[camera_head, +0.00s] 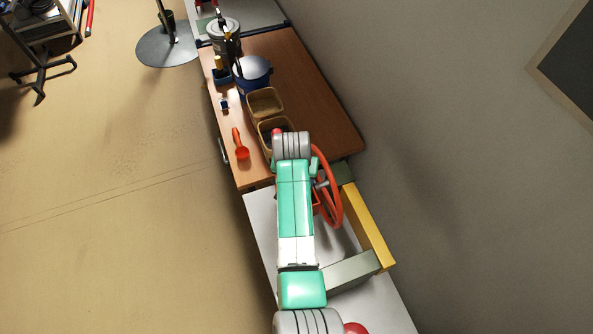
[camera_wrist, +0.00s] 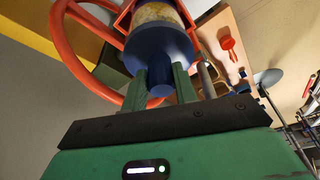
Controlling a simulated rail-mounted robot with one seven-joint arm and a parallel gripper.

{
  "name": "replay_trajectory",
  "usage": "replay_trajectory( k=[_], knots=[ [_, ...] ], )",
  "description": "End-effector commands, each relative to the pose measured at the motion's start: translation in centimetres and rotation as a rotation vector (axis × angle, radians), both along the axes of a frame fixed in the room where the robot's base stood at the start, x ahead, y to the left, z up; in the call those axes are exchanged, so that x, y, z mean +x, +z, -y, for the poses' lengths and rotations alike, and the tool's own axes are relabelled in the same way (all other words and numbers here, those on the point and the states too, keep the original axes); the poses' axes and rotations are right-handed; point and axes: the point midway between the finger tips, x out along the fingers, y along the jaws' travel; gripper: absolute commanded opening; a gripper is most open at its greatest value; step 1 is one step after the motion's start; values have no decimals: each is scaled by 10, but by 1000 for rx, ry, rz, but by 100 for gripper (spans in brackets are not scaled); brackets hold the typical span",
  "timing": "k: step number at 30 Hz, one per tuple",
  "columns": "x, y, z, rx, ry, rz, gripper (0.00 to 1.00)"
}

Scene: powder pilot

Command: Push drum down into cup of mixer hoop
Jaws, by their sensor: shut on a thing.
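The mixer hoop (camera_wrist: 72,62) is a large orange ring with spokes at the left of the wrist view. It also shows in the head view (camera_head: 337,205), beside my arm. The drum (camera_wrist: 155,17) has a pale, yellowish body and a wide blue end with a blue knob. An orange frame, the cup (camera_wrist: 124,18), stands around the drum's body. My gripper (camera_wrist: 160,78) is shut on the blue knob between its green fingers. How deep the drum sits in the cup is hidden by its blue end. My arm hides the drum in the head view.
A yellow beam (camera_head: 368,228) and a grey-green beam (camera_head: 350,271) stand close right of my arm. The brown table (camera_head: 315,95) beyond holds an orange scoop (camera_head: 239,145), tan bins (camera_head: 265,103) and a blue bucket (camera_head: 254,82). Its right side is clear.

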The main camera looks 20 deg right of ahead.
Motion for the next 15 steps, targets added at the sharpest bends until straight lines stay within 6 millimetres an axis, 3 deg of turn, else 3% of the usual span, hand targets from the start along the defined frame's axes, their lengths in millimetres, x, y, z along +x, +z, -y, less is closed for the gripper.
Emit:
replay_trajectory(
  k=[15],
  knots=[
    [1,-3,0,-1,0,2,0]
  ],
)
